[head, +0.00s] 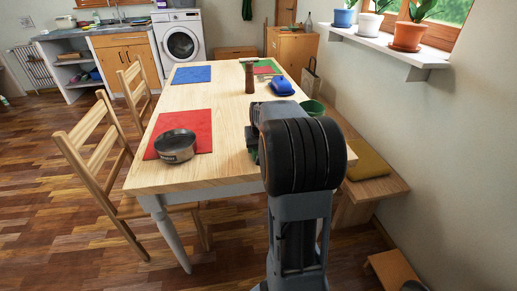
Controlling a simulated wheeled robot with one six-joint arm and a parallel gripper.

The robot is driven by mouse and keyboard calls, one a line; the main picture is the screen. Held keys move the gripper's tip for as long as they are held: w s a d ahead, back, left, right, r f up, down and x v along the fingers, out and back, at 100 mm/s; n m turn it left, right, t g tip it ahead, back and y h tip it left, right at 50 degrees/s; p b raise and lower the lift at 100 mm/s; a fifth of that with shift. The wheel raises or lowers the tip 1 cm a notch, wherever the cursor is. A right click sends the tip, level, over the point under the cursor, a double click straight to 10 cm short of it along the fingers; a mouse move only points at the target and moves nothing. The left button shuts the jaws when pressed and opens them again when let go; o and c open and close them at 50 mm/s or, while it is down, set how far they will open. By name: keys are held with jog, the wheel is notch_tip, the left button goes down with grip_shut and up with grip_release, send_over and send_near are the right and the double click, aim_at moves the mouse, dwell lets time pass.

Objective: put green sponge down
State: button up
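My arm reaches over the near right end of the wooden table (225,135) and blocks most of the view there. Only a small part of what seems to be my gripper (251,138) shows at the arm's left edge. Its fingertips are hidden, so I cannot tell whether it is open or shut. A sliver of green (256,158) shows low beside it, close to the tabletop. It may be the green sponge, but too little shows to be sure, or to tell whether it is held or touches the table.
A round dark tin (175,147) stands on the near red mat (203,123). A blue mat (192,74) lies far left. The table's middle is clear.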

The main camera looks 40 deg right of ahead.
jog(key=shift+f, duration=0.25)
jog(key=shift+f, duration=0.15)
jog(key=o, duration=0.8)
